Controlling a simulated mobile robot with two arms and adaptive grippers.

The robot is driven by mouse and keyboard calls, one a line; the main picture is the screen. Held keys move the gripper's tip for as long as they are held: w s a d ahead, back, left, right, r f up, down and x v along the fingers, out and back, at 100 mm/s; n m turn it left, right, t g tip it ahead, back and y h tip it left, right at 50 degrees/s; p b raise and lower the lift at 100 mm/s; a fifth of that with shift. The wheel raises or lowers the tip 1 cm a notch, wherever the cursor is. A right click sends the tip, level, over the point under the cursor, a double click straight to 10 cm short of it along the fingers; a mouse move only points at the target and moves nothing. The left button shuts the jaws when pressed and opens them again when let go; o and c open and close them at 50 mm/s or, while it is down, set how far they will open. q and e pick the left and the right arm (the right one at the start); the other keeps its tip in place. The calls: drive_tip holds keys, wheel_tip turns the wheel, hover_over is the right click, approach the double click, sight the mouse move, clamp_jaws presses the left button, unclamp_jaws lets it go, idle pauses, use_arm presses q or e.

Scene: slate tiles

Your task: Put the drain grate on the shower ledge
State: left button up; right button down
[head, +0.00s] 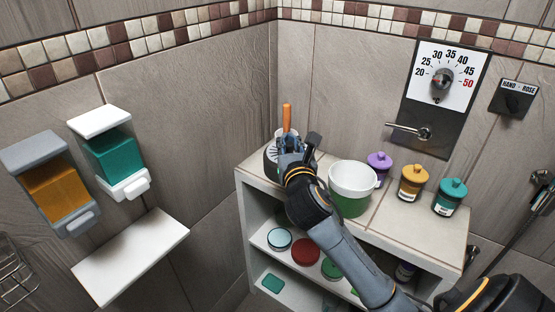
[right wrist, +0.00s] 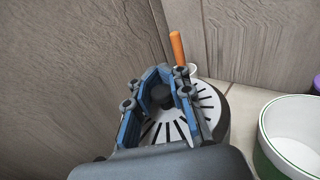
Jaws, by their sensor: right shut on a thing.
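The drain grate (head: 269,154) is a pale disc with dark radial slots, a dark side and a black knob. It is at the back left corner of the tiled shelf unit's top (head: 375,218). In the right wrist view the grate (right wrist: 160,134) shows below the fingers. My right gripper (head: 290,146) is shut on its knob (right wrist: 162,96) from above. The arm hides part of the grate, and I cannot tell if it touches the top. A bare white ledge (head: 130,258) juts from the left wall, apart from the unit. My left gripper is out of view.
An orange handle (head: 287,118) stands close behind the grate. A white-and-green tub (head: 352,188) is right of my gripper, with purple (head: 379,166), amber (head: 413,182) and teal (head: 450,196) jars beyond. Two dispensers (head: 47,182) (head: 110,152) hang above the white ledge.

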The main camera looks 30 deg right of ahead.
drive_tip(key=shift+w+d+f+b, duration=0.35)
drive_tip(key=shift+w+d+f, duration=0.55)
drive_tip(key=shift+w+f, duration=1.2)
drive_tip(key=shift+w+d+f+b, duration=0.3)
drive_tip(key=shift+w+d+f, duration=0.6)
drive_tip(key=shift+w+f, duration=1.2)
drive_tip(key=shift+w+d+f+b, duration=0.35)
drive_tip(key=shift+w+d+f, duration=0.55)
drive_tip(key=shift+w+f, duration=1.2)
drive_tip(key=shift+s, duration=0.1)
drive_tip(key=shift+f, duration=0.3)
drive_tip(key=c, duration=1.2)
unclamp_jaws()
drive_tip(key=shift+r, duration=0.1)
